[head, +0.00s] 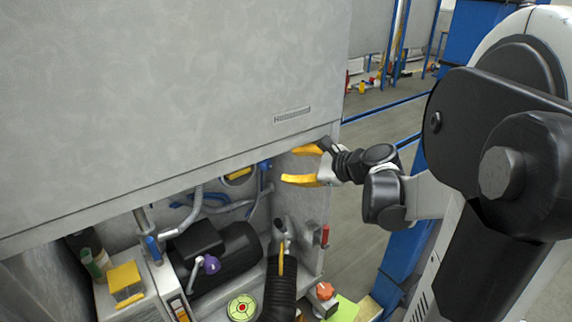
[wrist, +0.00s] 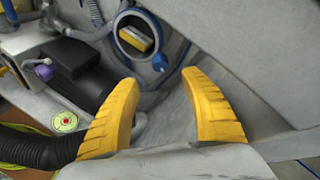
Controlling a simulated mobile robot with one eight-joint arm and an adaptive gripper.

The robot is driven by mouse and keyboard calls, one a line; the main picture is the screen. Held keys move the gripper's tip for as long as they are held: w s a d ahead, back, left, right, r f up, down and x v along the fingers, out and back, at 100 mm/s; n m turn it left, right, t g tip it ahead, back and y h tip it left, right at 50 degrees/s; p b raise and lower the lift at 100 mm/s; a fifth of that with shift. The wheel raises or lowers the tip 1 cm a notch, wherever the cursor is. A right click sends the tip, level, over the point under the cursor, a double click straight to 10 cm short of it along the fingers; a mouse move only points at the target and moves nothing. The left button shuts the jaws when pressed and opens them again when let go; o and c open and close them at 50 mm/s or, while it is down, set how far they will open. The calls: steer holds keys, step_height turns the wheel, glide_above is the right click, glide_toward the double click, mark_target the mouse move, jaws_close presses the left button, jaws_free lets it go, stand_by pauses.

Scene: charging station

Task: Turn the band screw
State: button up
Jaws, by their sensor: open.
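My gripper (head: 290,165) is open and empty at the cabinet's lower right opening, with its yellow fingers apart. In the wrist view my gripper (wrist: 158,78) has both fingers raised with a clear gap between them. A blue round knob (wrist: 160,62) sits on a blue ring (wrist: 176,28) beyond the fingers, apart from them. In the head view a blue fitting (head: 265,165) shows on the inner wall, left of the gripper. I cannot tell for sure which part is the band screw. A purple knob (head: 208,265) sits by a black motor-like block (head: 232,250).
A grey cabinet panel (head: 170,90) hangs over the opening. A black corrugated hose (head: 280,290) rises below the gripper, and a red-centred green disc (head: 242,307) lies left of it. A yellow block (wrist: 135,38) sits inside the blue ring.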

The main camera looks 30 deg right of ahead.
steer(key=n+t+y+b, duration=0.2)
steer(key=n+t+b, duration=0.65)
steer(key=n, duration=0.85)
glide_toward(269, 166)
steer(key=r+g+b, duration=0.1)
steer(key=g+b, duration=0.1)
steer(key=shift+t, duration=0.25)
steer(key=b+x, duration=0.1)
steer(key=x, duration=0.9)
steer(key=shift+w+r+b, duration=0.2)
steer(key=shift+w+b, duration=0.1)
steer(key=shift+b, duration=0.05)
jaws_close()
